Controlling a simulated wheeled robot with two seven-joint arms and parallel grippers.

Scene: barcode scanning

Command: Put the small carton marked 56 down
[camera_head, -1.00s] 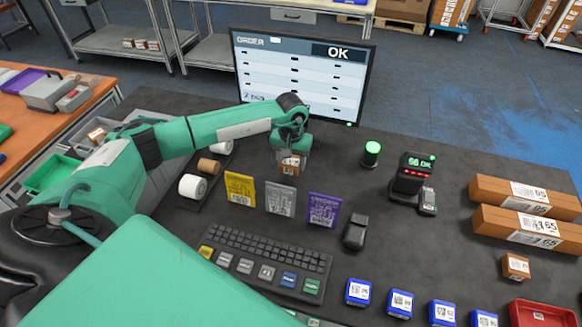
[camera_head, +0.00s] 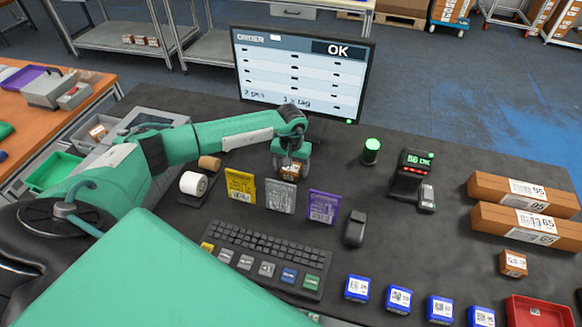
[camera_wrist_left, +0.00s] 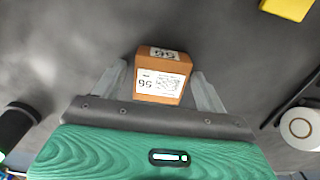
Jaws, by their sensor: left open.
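The small brown carton marked 56 (camera_wrist_left: 162,78) has a white label and stands on the dark table top, between the fingers of my left gripper (camera_wrist_left: 158,88). In the left wrist view the fingers are spread, with a gap on each side of the carton. In the head view my left gripper (camera_head: 290,166) points down over the carton (camera_head: 289,174), just behind the grey and purple cards and in front of the monitor. The gripper partly hides the carton there. My right gripper is not in view.
The monitor (camera_head: 300,75) shows OK. Grey (camera_head: 280,197), purple (camera_head: 323,207) and yellow (camera_head: 241,186) cards stand in front of the carton. A green-lit cylinder (camera_head: 371,151) and a scanner reading 56 OK (camera_head: 412,175) are to the right.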

